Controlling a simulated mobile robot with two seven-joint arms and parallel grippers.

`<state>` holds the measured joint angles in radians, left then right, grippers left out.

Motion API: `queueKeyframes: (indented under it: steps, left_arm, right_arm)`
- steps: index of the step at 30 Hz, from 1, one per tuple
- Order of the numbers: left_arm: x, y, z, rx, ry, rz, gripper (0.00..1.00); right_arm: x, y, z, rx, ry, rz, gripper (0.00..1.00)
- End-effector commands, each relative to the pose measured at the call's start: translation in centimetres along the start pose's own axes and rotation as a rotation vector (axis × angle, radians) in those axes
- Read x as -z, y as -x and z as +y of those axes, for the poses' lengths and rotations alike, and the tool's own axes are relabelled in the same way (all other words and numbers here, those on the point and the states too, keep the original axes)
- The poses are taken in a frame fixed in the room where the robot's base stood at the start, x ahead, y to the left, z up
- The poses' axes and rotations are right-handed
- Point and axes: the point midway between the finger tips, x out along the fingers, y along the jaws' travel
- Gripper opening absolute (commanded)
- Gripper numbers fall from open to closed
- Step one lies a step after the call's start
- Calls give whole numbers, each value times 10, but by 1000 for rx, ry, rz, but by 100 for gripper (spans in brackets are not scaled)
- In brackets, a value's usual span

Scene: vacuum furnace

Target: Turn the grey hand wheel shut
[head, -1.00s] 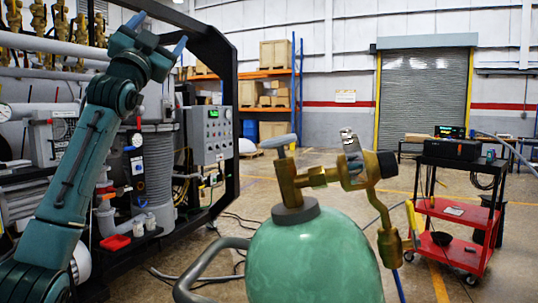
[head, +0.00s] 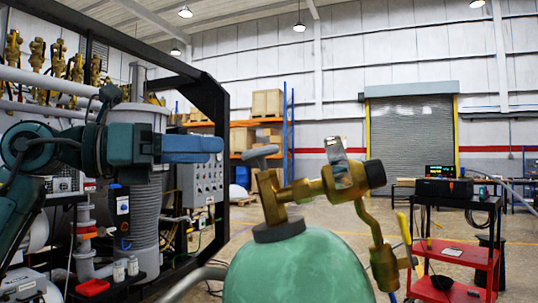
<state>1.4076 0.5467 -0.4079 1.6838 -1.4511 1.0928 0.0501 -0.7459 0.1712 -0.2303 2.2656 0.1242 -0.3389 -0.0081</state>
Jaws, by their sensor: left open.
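The grey hand wheel (head: 260,151) sits on top of the brass valve (head: 271,195) of a green gas cylinder (head: 298,268). I see the wheel nearly edge-on, slightly tilted. A brass regulator (head: 336,183) with a gauge extends right from the valve. My left gripper (head: 219,145) is open, with its blue fingers pointing right, just left of the wheel in the picture. A small gap shows between fingertips and wheel. One finger mostly hides the other, and depth between gripper and wheel is hard to judge. My right gripper is not in view.
The furnace's black frame (head: 217,130) and grey control box (head: 201,182) stand behind my left gripper. A red cart (head: 459,261) with a black device on top is at the right. A bent grey bar passes left of the cylinder. Open floor lies behind the cylinder.

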Motion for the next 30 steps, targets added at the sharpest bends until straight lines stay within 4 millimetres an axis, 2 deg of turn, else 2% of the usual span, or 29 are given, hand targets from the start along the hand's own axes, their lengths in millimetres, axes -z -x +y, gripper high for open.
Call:
queueKeyframes:
  steps: [9,15,21,30]
  left_arm:
    - [-3,-68,-2,7,2,-1,76]
    - [-2,-99,-2,5,3,-2,76]
    - [-1,-112,-1,3,2,-2,76]
    - [-1,-114,-1,3,1,-3,74]
  right_arm:
    - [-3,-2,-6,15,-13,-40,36]
    - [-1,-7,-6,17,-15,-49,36]
    - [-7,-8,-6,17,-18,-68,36]
    - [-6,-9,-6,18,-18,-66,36]
